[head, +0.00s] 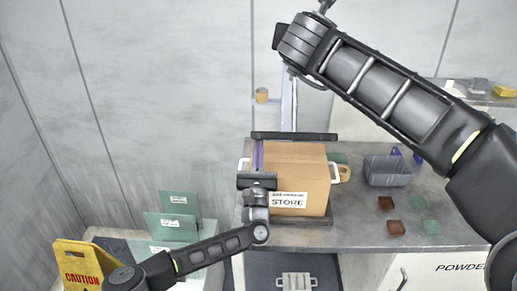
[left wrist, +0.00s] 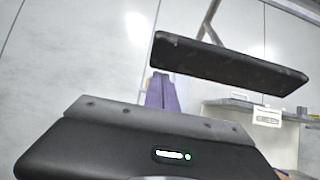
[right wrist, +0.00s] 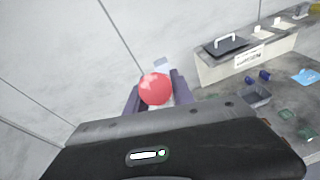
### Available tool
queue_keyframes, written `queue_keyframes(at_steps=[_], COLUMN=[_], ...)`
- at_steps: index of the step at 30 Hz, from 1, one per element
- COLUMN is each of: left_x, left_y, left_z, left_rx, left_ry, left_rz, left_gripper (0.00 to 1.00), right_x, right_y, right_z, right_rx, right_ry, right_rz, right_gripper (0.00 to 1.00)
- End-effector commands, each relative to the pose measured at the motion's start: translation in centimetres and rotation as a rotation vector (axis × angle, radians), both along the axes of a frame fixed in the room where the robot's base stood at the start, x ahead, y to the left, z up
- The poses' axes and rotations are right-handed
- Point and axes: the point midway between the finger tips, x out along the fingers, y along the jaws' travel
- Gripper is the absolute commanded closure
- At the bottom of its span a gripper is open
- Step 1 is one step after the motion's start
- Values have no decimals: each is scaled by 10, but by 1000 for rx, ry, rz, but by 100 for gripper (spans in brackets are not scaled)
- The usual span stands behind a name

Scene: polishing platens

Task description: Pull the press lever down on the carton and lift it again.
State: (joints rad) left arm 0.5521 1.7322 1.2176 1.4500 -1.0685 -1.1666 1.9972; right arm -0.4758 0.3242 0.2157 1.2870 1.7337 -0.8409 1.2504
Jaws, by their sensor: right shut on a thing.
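The carton (head: 283,170), a brown box labelled STORE, stands upright on the bench. The black press plate (head: 295,136) is at the top of the carton; I cannot tell whether they touch. It also shows in the left wrist view (left wrist: 225,62). In the right wrist view, my right gripper (right wrist: 156,88) is shut on a red ball knob (right wrist: 155,89), the end of the press lever. The lever's bar is hidden there. My left gripper (head: 257,155) is at the carton's left front, its purple fingers (left wrist: 163,92) together, with nothing seen between them.
A grey-blue bin (head: 388,171) and several small red and green tiles lie on the bench (head: 365,232) to the right. A yellow caution sign (head: 84,264) and green panels (head: 170,226) stand at lower left. My raised right arm spans the upper right.

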Motion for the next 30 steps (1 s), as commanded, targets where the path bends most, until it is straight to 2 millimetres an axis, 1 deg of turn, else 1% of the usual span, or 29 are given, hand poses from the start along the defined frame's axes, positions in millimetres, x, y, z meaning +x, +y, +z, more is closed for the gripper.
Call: queue_keyframes(at_steps=[6,14,15,22,30], left_x=[-7,-9,-9,-8,-8], left_y=[0,0,0,-1,-1], left_z=[15,20,20,18,15], left_rx=[-2,-1,-2,-1,0], left_ry=[47,42,42,47,52], left_rz=[-2,0,0,-1,-1], left_gripper=[100,100,100,100,100], right_x=[0,1,1,1,0], right_y=[0,0,0,0,0], right_z=[0,-3,-3,-2,0], right_rx=[0,-1,-1,0,0], right_ry=[0,5,6,3,1], right_rz=[0,-1,-1,0,0], right_gripper=[100,100,69,50,50])
